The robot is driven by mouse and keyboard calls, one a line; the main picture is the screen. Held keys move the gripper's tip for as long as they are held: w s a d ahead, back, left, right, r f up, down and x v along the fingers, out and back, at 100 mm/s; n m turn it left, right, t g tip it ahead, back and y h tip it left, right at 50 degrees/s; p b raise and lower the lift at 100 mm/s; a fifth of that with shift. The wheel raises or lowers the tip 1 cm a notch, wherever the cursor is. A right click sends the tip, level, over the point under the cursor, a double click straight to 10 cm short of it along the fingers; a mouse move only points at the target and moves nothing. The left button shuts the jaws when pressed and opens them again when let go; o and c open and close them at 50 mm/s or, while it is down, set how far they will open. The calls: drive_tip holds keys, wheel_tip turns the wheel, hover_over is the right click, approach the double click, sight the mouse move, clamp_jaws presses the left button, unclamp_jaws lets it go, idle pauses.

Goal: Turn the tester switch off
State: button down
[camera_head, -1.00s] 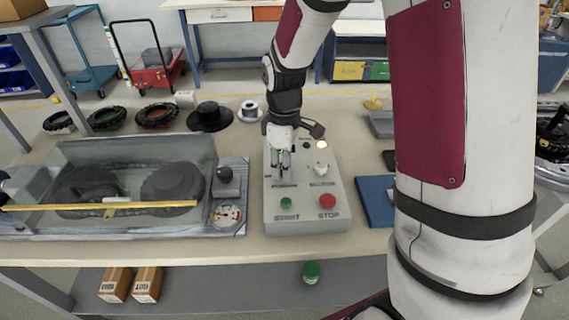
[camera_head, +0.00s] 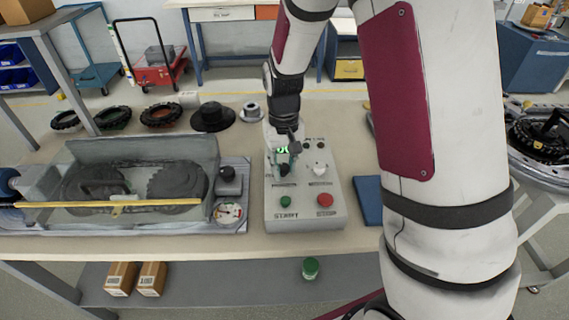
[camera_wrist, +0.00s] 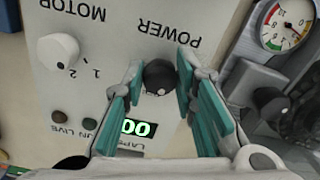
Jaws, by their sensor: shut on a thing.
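The tester's grey control box (camera_head: 253,200) stands on the bench, with a green START button (camera_head: 286,201) and a red STOP button (camera_head: 325,199). My gripper (camera_head: 284,166) is over the box's left side, pointing down. In the wrist view its teal fingers (camera_wrist: 160,82) are shut on the black POWER knob (camera_wrist: 160,77), one on each side. A small white mark shows on the knob. The white MOTOR knob (camera_wrist: 58,51) sits apart, near the digits 1 and 2. The display (camera_wrist: 137,127) shows green 00. The RUN and LIVE lamps (camera_wrist: 75,120) look dark.
A blue plate (camera_head: 368,200) lies to the right. Black rings and a spool (camera_head: 212,117) lie behind.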

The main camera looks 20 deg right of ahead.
sight(283, 167)
drive_tip(key=m+p, duration=0.1)
drive_tip(key=m, duration=0.3)
drive_tip(key=shift+m, duration=0.4)
idle(0.4)
drive_tip(key=c, duration=1.3)
unclamp_jaws()
wheel_tip(283, 167, up, 12)
